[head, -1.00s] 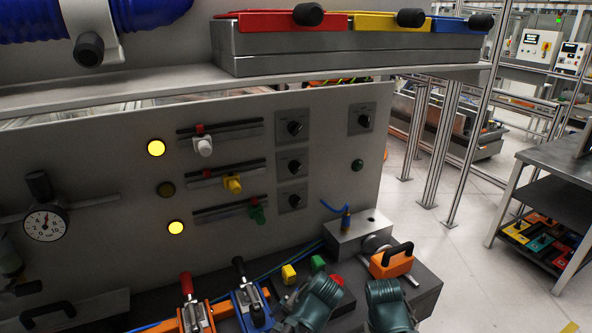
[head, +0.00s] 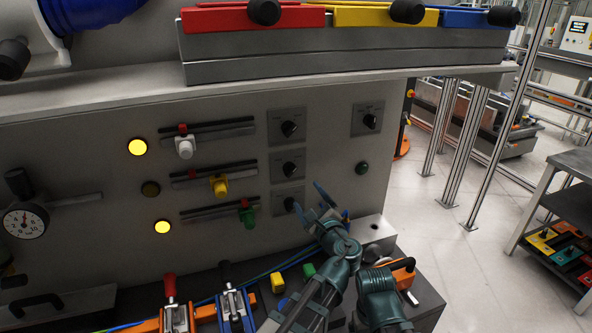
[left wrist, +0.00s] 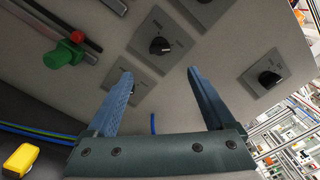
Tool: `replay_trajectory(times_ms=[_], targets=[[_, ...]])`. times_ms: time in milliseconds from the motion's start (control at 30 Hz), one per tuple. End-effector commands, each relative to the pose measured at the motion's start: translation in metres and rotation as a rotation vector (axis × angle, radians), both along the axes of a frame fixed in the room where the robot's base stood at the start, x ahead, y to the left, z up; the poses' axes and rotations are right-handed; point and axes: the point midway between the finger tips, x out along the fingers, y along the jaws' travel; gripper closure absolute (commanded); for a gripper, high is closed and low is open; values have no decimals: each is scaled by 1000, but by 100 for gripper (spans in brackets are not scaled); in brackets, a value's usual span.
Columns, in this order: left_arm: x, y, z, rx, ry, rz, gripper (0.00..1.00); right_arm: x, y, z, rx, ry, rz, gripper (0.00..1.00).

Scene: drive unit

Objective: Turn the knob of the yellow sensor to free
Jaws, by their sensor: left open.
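The yellow sensor (head: 219,185) sits on the middle rail of the upright grey panel. The black knob (head: 290,167) in its row is on a dark square plate to the right; I take it to be the middle knob (left wrist: 160,45) in the left wrist view. Its label is too small to read. My left gripper (head: 309,198) is open and empty, in front of the lower knob (head: 291,204), below the middle one. In the left wrist view its fingers (left wrist: 160,72) stand apart, with the lower knob beside the left finger. My right gripper does not show.
A shelf (head: 400,75) overhangs the panel. A metal block (head: 376,230) and toggle clamps (head: 171,300) stand below.

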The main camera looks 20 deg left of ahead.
Motion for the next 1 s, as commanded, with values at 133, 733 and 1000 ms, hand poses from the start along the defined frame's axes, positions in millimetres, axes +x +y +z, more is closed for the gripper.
replay_trajectory(times_ms=[133,733,1000], targets=[[3,1,0,5,0,-1,12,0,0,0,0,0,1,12],[91,60,0,0,0,3,12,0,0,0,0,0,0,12],[112,75,0,-1,-1,1,12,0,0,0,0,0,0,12]])
